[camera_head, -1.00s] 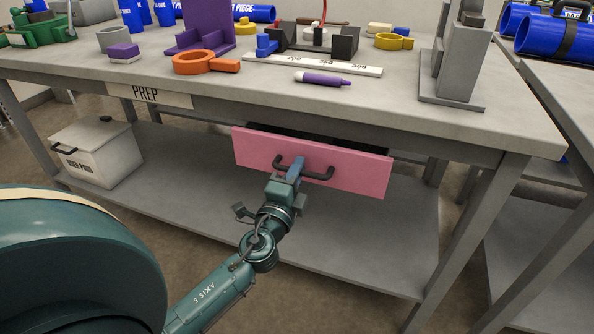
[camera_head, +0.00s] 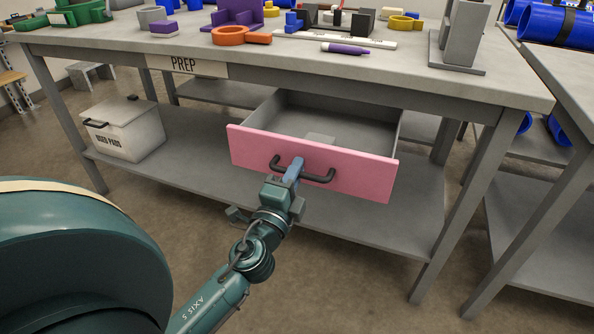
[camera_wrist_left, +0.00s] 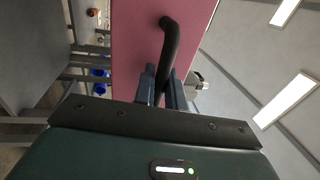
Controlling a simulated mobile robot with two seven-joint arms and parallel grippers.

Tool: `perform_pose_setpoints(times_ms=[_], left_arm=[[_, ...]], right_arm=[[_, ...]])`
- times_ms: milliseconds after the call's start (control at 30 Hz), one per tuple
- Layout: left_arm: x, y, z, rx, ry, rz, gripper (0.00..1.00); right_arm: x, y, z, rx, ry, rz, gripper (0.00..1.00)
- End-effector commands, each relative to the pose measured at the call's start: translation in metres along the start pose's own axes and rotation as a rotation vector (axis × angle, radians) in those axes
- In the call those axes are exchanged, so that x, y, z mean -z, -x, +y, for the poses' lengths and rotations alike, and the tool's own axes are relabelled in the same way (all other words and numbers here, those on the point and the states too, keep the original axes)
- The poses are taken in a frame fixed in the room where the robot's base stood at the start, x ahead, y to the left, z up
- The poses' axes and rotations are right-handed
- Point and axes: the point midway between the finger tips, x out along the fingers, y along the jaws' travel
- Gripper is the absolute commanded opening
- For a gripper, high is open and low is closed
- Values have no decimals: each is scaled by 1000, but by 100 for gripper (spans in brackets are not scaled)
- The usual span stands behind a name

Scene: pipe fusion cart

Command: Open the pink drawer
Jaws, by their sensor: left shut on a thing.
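The pink drawer (camera_head: 352,168) under the prep table is pulled well out, and its grey inside shows. The drawer's front carries a dark bar handle (camera_head: 318,177). My left gripper (camera_head: 294,170) is shut on the handle, near its middle. In the left wrist view the two fingers (camera_wrist_left: 161,88) sit on either side of the dark handle (camera_wrist_left: 170,45), with the pink front (camera_wrist_left: 130,50) beyond. My right gripper is not in view.
The prep table (camera_head: 400,72) holds an orange clamp (camera_head: 240,36), a purple marker (camera_head: 345,48) and a grey stand (camera_head: 460,35). A white used-pads box (camera_head: 123,130) stands on the lower shelf (camera_head: 200,150). Another table (camera_head: 570,90) stands at right. Floor in front is clear.

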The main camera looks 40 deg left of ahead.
Motion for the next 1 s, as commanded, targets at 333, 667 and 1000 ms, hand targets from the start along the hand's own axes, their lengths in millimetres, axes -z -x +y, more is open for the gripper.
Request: perform_pose_setpoints(times_ms=[333, 667, 1000], left_arm=[[0, 8, -1, -1, 1, -1, 0], [0, 8, -1, 0, 0, -1, 15], [0, 12, 0, -1, 1, -1, 17]], right_arm=[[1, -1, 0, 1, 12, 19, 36], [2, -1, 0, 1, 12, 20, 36], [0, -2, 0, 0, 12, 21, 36]])
